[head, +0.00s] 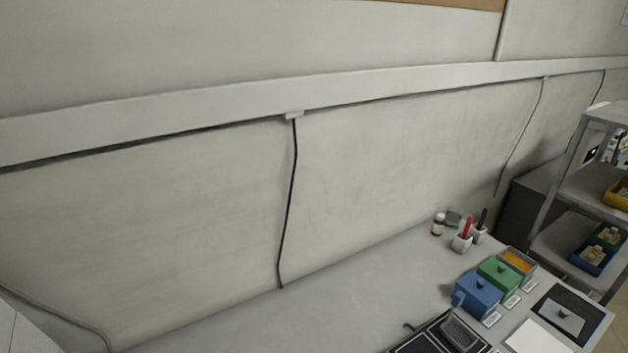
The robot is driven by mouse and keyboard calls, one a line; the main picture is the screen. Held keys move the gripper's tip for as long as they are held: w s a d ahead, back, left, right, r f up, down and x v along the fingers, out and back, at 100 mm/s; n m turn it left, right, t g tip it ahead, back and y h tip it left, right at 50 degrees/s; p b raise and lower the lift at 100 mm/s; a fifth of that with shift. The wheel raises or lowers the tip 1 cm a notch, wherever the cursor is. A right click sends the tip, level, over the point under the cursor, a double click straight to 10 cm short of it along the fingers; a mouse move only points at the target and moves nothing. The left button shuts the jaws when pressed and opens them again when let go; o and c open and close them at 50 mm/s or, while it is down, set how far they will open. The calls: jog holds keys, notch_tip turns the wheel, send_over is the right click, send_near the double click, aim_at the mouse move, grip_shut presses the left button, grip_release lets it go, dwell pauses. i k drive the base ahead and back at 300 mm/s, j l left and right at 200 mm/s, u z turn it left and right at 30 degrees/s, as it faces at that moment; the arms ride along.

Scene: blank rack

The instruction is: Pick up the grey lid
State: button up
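A light grey lid (560,318) with a small dark knob lies on a dark mat (549,304) at the lower right of the head view, near the right end of the table. It looks flat on the mat, with nothing touching it from above. My gripper is not in view, so its place and state do not show.
A white sheet (537,338) lies in front. Shelving (567,187) rises at right. The left tabletop (330,300) is clear.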

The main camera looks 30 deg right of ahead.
aim_at(563, 318)
jog(key=z, duration=1.55)
